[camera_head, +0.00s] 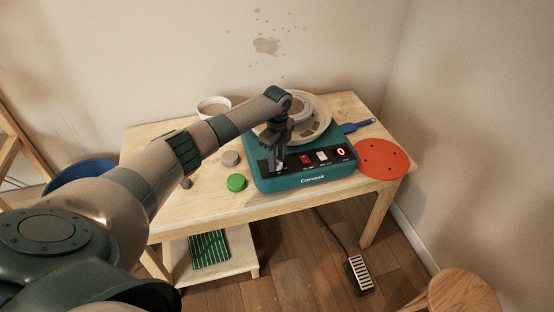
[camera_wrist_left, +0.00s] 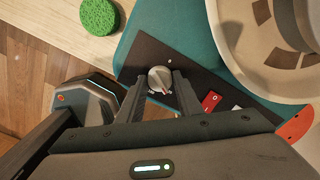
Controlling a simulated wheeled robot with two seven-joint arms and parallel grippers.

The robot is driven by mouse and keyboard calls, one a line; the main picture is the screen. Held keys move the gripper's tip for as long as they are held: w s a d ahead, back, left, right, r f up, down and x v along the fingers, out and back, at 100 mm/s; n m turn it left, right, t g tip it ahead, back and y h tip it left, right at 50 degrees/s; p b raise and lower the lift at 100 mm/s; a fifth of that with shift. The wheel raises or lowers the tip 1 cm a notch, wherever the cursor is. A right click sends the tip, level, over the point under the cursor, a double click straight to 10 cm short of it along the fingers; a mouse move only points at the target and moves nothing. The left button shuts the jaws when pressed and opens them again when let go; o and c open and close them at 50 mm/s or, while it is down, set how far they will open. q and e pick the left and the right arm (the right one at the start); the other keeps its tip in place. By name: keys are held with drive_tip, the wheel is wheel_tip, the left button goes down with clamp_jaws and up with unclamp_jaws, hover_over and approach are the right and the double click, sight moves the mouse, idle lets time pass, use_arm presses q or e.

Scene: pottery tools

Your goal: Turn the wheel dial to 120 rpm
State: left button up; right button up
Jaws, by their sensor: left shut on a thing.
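The teal pottery wheel (camera_head: 306,179) stands on the wooden table, with a dark control panel on its front. The wheel dial (camera_wrist_left: 160,78), a round silver knob with a pointer mark, shows on that panel in the left wrist view. My left gripper (camera_head: 278,166) reaches down over the panel's left part; in the wrist view its two fingers (camera_wrist_left: 159,88) are shut on the dial, one on each side. A small display (camera_head: 340,152) at the panel's right shows a red 0. My right gripper is not in view.
A red switch (camera_head: 306,158) and a white switch (camera_head: 322,155) sit right of the dial. A green sponge (camera_head: 236,182) lies left of the wheel, an orange-red disc (camera_head: 384,158) right of it. A foot pedal (camera_head: 360,275) is on the floor.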

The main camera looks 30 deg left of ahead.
use_arm(q)
drive_tip(key=o, duration=1)
drive_tip(key=shift+o, duration=0.2)
drive_tip(key=shift+r, duration=0.1)
wheel_tip(320, 180, up, 17)
drive_tip(key=b, duration=0.3)
drive_tip(key=shift+r+b, duration=0.15)
drive_tip(key=shift+b, duration=0.25)
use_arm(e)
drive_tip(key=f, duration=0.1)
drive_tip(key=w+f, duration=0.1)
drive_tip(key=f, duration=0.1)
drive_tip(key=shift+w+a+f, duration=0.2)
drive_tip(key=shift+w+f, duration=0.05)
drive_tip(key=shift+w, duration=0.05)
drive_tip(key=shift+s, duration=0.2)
